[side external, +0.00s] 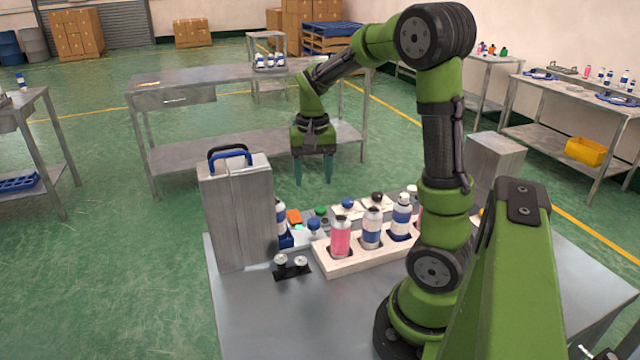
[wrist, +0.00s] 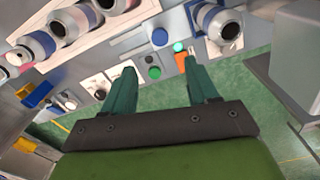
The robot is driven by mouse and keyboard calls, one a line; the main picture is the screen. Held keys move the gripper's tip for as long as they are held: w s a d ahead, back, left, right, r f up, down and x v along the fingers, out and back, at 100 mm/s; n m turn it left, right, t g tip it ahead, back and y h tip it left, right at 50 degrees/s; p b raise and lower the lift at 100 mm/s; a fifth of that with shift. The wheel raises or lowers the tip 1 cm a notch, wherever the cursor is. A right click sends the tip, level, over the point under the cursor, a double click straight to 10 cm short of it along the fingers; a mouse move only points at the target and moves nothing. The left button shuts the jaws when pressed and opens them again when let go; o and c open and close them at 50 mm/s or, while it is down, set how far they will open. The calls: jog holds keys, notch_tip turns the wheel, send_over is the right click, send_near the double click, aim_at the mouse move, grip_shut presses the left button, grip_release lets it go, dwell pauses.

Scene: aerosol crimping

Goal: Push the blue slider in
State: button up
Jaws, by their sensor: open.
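The blue slider (side external: 286,241) shows only in part in the side external view, low at the right side of the tall grey metal machine. A white and blue can (side external: 280,215) stands upright on or just behind it; the machine hides part of both. In the wrist view this can (wrist: 226,30) is at the upper right, and the slider's outline is hard to make out. My gripper (side external: 313,178) is open and empty, pointing down, above and beyond the slider and apart from it. Its two green fingers also show in the wrist view (wrist: 158,75).
The machine (side external: 235,220) has a blue and a black handle on top. A white rack (side external: 345,262) holds several cans. Blue and green knobs and an orange part (side external: 294,216) sit near the slider. Two small metal pieces (side external: 291,263) stand on a black holder in front.

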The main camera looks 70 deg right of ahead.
aim_at(313, 221)
notch_tip(313, 221, down, 12)
jog(key=shift+f, duration=0.15)
dwell(0.3)
grip_shut()
